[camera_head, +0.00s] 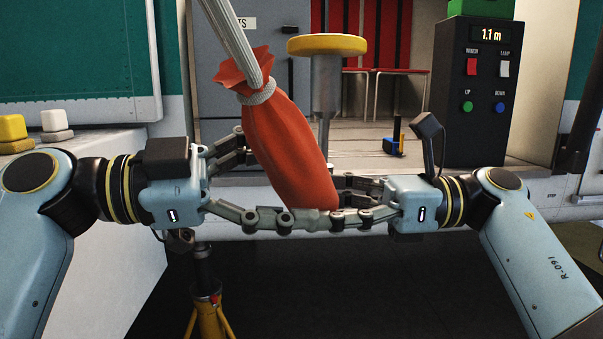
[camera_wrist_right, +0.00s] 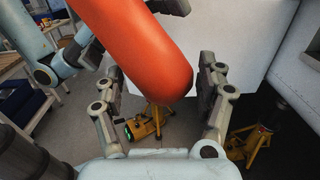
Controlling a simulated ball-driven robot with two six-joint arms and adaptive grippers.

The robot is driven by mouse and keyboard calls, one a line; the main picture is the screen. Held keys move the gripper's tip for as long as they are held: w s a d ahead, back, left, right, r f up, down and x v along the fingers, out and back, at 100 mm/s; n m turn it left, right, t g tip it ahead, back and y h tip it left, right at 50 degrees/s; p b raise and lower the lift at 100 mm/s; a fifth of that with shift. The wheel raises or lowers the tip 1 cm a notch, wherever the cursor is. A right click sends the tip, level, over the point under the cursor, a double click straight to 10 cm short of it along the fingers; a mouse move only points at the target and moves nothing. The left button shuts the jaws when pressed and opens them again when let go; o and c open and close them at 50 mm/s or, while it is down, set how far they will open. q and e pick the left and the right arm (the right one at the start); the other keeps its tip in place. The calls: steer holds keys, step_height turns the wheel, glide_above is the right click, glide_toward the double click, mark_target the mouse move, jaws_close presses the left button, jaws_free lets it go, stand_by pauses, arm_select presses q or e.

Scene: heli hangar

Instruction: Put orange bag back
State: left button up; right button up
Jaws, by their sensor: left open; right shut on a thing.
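The orange bag (camera_head: 290,145) is a long sack with a rope-tied neck and a frilled top. It leans, its top toward the upper left and its rounded bottom between my grippers.
A yellow-topped round post (camera_head: 327,45) stands behind the bag. A black control box (camera_head: 480,95) with a "1.1 m" display stands at the right. A small blue and yellow item (camera_head: 395,140) sits on the deck behind. A yellow stand (camera_head: 208,312) is on the floor below.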

arm_select(q)
steer(key=shift+x, duration=1)
arm_select(e)
steer(key=shift+r, duration=0.1)
arm_select(q)
jaws_close()
steer(key=shift+r, duration=0.1)
arm_select(e)
steer(key=o, duration=1.7)
